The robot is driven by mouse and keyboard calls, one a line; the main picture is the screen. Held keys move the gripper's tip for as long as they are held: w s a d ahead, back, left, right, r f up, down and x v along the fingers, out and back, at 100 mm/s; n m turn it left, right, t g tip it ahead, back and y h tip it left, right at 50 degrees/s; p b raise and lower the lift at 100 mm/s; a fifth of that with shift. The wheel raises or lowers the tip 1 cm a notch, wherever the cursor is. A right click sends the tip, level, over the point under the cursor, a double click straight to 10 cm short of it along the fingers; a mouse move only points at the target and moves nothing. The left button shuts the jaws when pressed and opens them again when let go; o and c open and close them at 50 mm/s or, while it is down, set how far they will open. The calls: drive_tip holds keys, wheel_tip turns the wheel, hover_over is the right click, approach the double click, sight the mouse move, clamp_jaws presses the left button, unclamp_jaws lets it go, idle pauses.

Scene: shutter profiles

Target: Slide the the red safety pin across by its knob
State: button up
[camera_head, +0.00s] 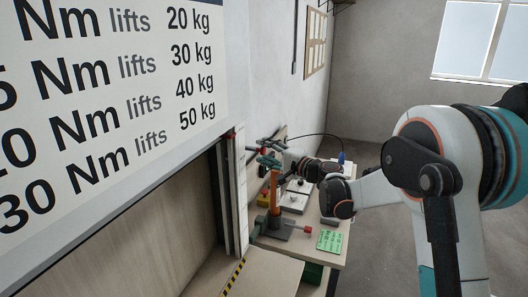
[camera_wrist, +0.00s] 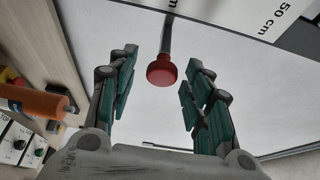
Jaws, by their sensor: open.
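I cannot tell how deep the knob sits between the fingers. In the head view my gripper (camera_head: 270,152) is small, beside the pale upright rail at the shutter opening. A small red part (camera_head: 262,156) shows there; I cannot tell whether it is the knob.
An orange cylinder (camera_wrist: 36,101) lies left of my gripper in the wrist view; an orange post (camera_head: 275,190) stands on the bench in the head view. The bench (camera_head: 322,252) also bears a green card (camera_head: 329,240). The shutter's pale rail (camera_head: 239,190) stands left.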

drive_tip(key=v, duration=1)
drive_tip(key=shift+s+d, duration=0.3)
drive_tip(key=s+d+f+n+g+h+b, duration=0.1)
drive_tip(key=s+f+n+g+h+b, duration=0.15)
drive_tip(key=s, duration=0.75)
drive_tip(key=s+f+n+g+h+b, duration=0.1)
drive_tip(key=s+f+n+h+b, duration=0.25)
drive_tip(key=s, duration=0.65)
drive_tip(key=s+d+f+n+h+b, duration=0.1)
drive_tip(key=s+d+f+h+b, duration=0.1)
drive_tip(key=s+d+f, duration=0.2)
drive_tip(key=s+d+f+g+h+b, duration=0.1)
drive_tip(key=s+d+f, duration=0.3)
drive_tip(key=s, duration=0.5)
drive_tip(key=s+d+f+n+h+b, duration=0.1)
drive_tip(key=s+d+f+h+b, duration=0.3)
drive_tip(key=s, duration=0.3)
drive_tip(key=shift+f+n, duration=0.3)
drive_tip(key=shift+f, duration=0.1)
drive_tip(key=shift+d+g, duration=0.1)
drive_tip(key=shift+g, duration=0.15)
